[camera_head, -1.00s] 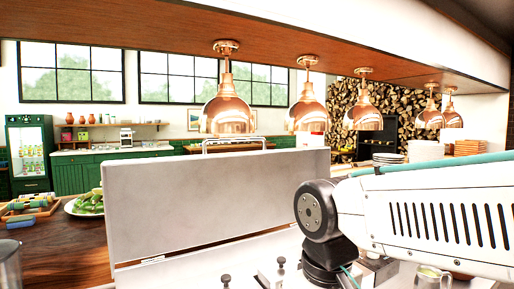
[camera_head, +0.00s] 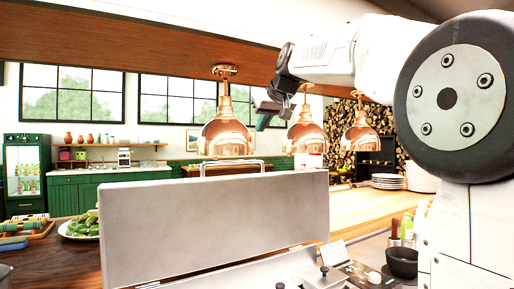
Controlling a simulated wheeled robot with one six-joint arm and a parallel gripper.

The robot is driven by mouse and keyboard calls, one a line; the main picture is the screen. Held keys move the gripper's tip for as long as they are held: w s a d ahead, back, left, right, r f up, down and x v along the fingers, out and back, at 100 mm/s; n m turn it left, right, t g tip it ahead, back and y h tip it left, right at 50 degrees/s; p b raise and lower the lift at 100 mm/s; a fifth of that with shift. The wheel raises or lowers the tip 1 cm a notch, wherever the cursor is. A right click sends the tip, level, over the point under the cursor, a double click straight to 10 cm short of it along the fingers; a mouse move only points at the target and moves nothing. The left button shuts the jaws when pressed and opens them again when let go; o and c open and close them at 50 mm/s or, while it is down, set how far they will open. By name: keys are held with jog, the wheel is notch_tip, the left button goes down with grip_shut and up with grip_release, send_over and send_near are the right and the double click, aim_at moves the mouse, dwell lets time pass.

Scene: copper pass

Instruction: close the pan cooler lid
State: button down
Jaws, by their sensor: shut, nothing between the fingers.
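The pan cooler lid (camera_head: 215,228) is a flat pale-grey panel standing open and upright in the lower middle of the view. A thin metal handle bar (camera_head: 232,164) shows just above its top edge. The cooler's top (camera_head: 262,272) lies below the lid, with a knobbed pan lid (camera_head: 323,280) at the bottom of the view. My gripper (camera_head: 262,122) is shut and empty, pointing down in front of the hanging lamps in the picture. It is above the lid's upper edge and appears apart from it.
Copper lamps (camera_head: 228,128) hang behind my gripper. A plate of green vegetables (camera_head: 82,226) and a crate of coloured items (camera_head: 24,231) sit at left. A dark bowl (camera_head: 402,262) and bottles stand at right. The wooden counter (camera_head: 375,208) has clear room.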

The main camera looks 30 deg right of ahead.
jog(key=x, duration=0.9)
jog(key=shift+w+f, duration=0.2)
jog(key=shift+f, duration=0.15)
jog(key=s, duration=0.1)
jog(key=s+f, duration=0.1)
jog(key=shift+s+f, duration=0.45)
jog(key=shift+f, duration=0.05)
jog(key=shift+s, duration=0.15)
jog(key=shift+s, duration=0.1)
